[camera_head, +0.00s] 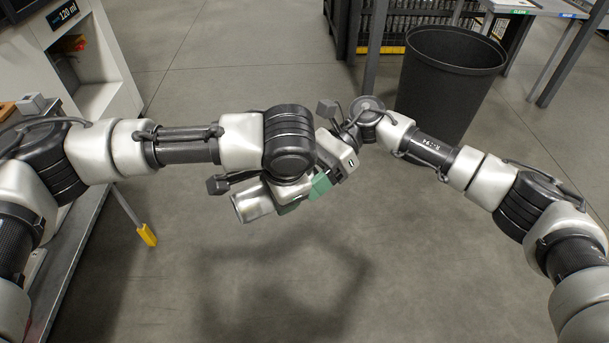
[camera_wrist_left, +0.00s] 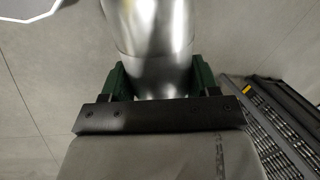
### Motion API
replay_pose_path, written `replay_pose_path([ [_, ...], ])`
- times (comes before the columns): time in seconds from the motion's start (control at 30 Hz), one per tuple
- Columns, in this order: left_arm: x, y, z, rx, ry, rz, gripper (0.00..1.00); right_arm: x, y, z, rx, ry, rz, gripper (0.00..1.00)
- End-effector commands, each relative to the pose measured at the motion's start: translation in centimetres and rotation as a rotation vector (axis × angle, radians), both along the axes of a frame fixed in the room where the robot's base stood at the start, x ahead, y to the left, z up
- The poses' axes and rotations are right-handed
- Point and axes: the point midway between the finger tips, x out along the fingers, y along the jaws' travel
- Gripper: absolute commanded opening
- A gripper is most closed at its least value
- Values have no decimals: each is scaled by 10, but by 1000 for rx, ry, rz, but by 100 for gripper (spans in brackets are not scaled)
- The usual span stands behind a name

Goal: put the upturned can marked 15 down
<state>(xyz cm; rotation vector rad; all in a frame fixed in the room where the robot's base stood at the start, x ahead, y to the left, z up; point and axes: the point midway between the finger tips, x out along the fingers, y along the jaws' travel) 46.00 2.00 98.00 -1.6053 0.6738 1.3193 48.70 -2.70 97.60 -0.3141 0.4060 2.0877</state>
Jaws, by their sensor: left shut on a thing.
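A bare silver can (camera_head: 252,203) is held in the air over the grey floor, left of the middle in the head view. My left gripper (camera_head: 280,207) is shut on it. In the left wrist view the can (camera_wrist_left: 155,45) sits between the green fingers of my left gripper (camera_wrist_left: 158,78). No number shows on the visible side of the can, and I cannot tell which end is up. My right gripper (camera_head: 321,185) is close to the right of my left one, its green tip pointing down; its opening cannot be made out.
A table edge (camera_head: 78,245) with a yellow-footed leg (camera_head: 147,235) runs along the left. A white machine (camera_head: 110,95) stands behind it. A large black bin (camera_head: 445,85) stands at the back right, near a dark rack (camera_head: 410,22) and a table (camera_head: 535,8). The floor in front is clear.

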Motion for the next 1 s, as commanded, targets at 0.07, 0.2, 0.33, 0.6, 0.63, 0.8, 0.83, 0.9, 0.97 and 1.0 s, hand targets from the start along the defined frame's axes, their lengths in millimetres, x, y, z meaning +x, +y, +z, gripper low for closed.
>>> replay_pose_path([
  [0.07,0,0,0,0,0,0,39,0,0,0,1,-1,0,39],
  [0.2,0,0,0,1,0,0,77,0,0,0,1,-1,0,31],
  [0.33,0,0,0,0,0,0,90,0,0,0,1,-1,0,31],
  [0.6,0,0,2,0,0,0,90,0,0,0,0,0,0,31],
  [0.63,-1,-1,4,-1,0,0,90,0,0,0,0,0,0,31],
  [0.8,-8,-5,28,-2,-3,-3,90,0,0,0,0,0,0,31],
  [0.83,-9,-6,34,-2,-2,-3,90,0,0,0,0,0,0,31],
  [0.9,-13,-8,49,-3,-3,-1,90,0,0,0,0,0,0,30],
  [0.97,-17,-9,62,-2,-4,-3,90,0,0,0,0,0,0,30],
  [1.0,-20,-11,70,-1,-3,-3,90,0,0,0,0,0,0,30],
])
